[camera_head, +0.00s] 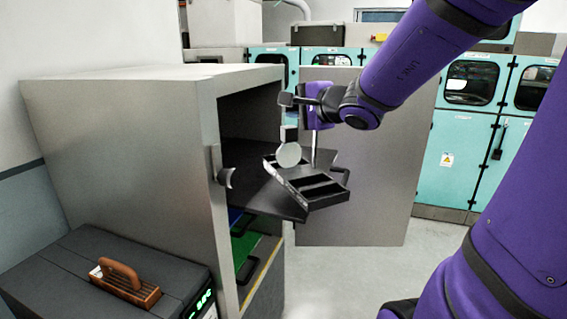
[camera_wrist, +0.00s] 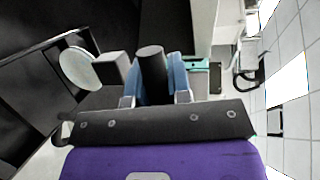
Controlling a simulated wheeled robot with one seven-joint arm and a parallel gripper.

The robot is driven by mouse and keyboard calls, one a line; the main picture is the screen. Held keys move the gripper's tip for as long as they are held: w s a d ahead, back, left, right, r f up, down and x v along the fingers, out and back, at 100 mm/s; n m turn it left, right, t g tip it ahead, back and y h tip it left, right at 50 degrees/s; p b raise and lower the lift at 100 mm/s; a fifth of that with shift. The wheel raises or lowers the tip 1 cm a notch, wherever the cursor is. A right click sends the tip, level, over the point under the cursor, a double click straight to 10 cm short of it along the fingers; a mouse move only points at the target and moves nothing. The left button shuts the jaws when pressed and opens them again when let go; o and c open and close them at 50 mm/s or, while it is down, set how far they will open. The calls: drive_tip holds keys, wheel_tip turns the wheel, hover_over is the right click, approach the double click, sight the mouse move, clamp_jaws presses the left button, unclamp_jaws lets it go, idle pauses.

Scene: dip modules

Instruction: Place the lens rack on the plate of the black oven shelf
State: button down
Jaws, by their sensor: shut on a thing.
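The lens rack (camera_head: 318,188) is a dark tray with several slots and paler edges. A pale round disc (camera_head: 288,155) and a thin upright post (camera_head: 314,147) show at it. My gripper (camera_head: 306,112) is above the rack. In the wrist view its blue pads are shut on a dark cylinder (camera_wrist: 152,66), which looks like the rack's post. The disc is left of the pads there. The rack is over the outer end of the black oven shelf's plate (camera_head: 258,187), turned at an angle to it. I cannot tell whether they touch.
The grey oven cabinet (camera_head: 130,125) stands open, its door (camera_head: 368,205) swung right behind the rack. Blue and green shelves (camera_head: 246,245) lie below the black one. Teal cabinets (camera_head: 460,150) stand behind.

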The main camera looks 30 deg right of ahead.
drive_tip(key=w+d+f, duration=0.2)
drive_tip(key=w+d, duration=0.2)
drive_tip(key=w, duration=0.3)
drive_tip(key=w+d+f, duration=0.3)
drive_tip(key=w+d, duration=0.1)
drive_tip(key=w, duration=0.3)
drive_tip(key=shift+d, duration=0.15)
idle(0.4)
drive_tip(key=c, duration=1.1)
unclamp_jaws()
drive_tip(key=shift+f, duration=0.1)
drive_tip(key=shift+o, duration=0.2)
